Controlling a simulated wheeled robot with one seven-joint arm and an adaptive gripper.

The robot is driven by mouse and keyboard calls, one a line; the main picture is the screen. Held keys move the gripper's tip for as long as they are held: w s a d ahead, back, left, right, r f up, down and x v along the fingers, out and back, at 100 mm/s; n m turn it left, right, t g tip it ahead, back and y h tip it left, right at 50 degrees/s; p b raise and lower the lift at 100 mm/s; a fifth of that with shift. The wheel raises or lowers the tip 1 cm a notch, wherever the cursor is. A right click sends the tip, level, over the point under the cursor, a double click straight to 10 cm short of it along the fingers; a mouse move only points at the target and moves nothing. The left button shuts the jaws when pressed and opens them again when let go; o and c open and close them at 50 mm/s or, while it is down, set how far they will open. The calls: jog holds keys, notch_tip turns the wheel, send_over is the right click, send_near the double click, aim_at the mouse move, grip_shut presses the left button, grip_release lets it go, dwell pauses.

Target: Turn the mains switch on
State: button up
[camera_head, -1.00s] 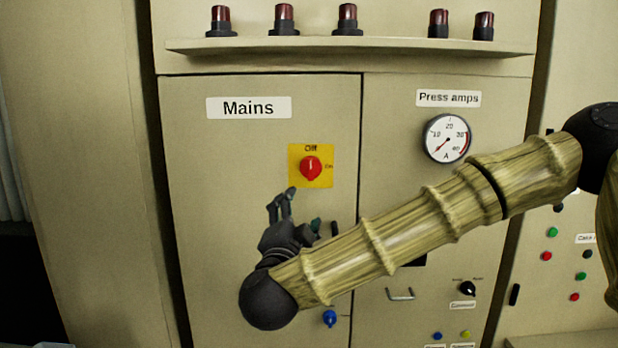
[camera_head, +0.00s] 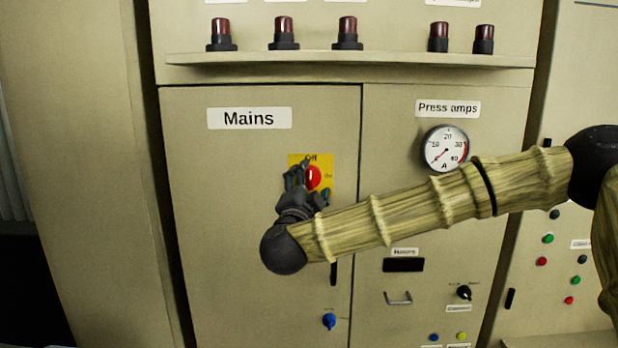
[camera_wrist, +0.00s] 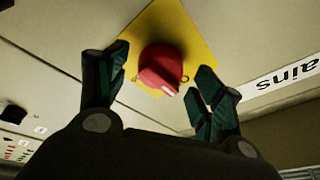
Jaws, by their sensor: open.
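The mains switch is a red rotary knob (camera_head: 313,178) on a yellow plate (camera_head: 325,161) on the left cabinet door, below the "Mains" label (camera_head: 249,118). "Off" is printed above the knob and "On" to its right. My gripper (camera_head: 308,180) is in front of the plate's left and lower part, hiding some of it. In the wrist view the open fingers (camera_wrist: 156,88) stand on either side of the red knob (camera_wrist: 160,68), which shows a white mark. A gap shows between the knob and each finger; contact is not visible.
A shelf (camera_head: 345,60) with several dark red lamps runs above the doors. The "Press amps" gauge (camera_head: 445,148) is on the right door, above my arm. A blue knob (camera_head: 329,321) and a door handle (camera_head: 398,299) are lower down. The door left of my gripper is bare.

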jog(key=shift+w, duration=0.25)
jog(key=c, duration=1.4)
jog(key=shift+f, duration=0.1)
jog(key=shift+c, duration=0.2)
